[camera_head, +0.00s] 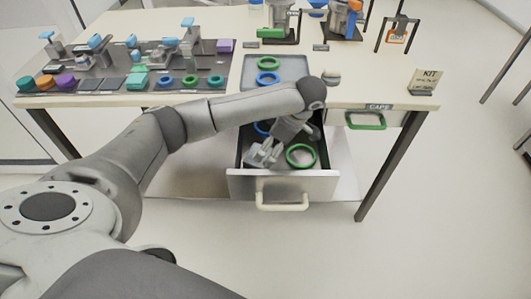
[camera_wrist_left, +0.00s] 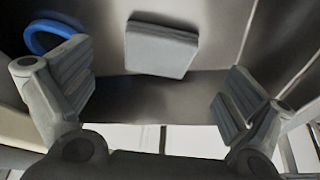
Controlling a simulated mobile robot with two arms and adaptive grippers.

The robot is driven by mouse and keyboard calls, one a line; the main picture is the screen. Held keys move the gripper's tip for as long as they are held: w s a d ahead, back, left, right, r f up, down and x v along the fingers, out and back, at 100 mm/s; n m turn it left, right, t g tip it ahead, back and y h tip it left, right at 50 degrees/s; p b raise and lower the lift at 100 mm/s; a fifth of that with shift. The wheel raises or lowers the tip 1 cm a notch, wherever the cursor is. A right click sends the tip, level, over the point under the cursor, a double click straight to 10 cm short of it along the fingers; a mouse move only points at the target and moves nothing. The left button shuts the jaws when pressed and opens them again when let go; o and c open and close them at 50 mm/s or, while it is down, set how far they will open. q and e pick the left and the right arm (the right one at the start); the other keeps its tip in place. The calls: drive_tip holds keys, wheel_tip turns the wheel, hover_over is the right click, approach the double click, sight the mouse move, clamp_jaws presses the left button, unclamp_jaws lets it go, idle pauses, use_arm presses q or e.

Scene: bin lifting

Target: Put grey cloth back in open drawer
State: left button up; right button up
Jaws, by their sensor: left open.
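The drawer (camera_head: 300,182) under the table is pulled open, with its pale handle facing me. My left gripper (camera_head: 264,154) reaches down into its left front part. In the left wrist view the left gripper (camera_wrist_left: 158,92) is open, its fingers wide apart with nothing between the pads. A flat grey folded piece, which looks like the grey cloth (camera_wrist_left: 162,48), shows beyond the fingers against the dark drawer interior, apart from both. Whether it touches the drawer floor I cannot tell. In the head view I cannot pick it out from the gripper. My right gripper is not in view.
A green ring (camera_head: 300,156) lies in the drawer right of the gripper, and a blue ring (camera_wrist_left: 48,33) lies behind it. A grey tray (camera_head: 293,68) with rings, a fixture board (camera_head: 225,48) and a KIT sign (camera_head: 423,80) stand on the table.

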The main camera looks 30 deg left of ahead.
use_arm(q)
drive_tip(key=p+v, duration=0.1)
drive_tip(key=v, duration=0.5)
drive_tip(key=shift+d, duration=0.2)
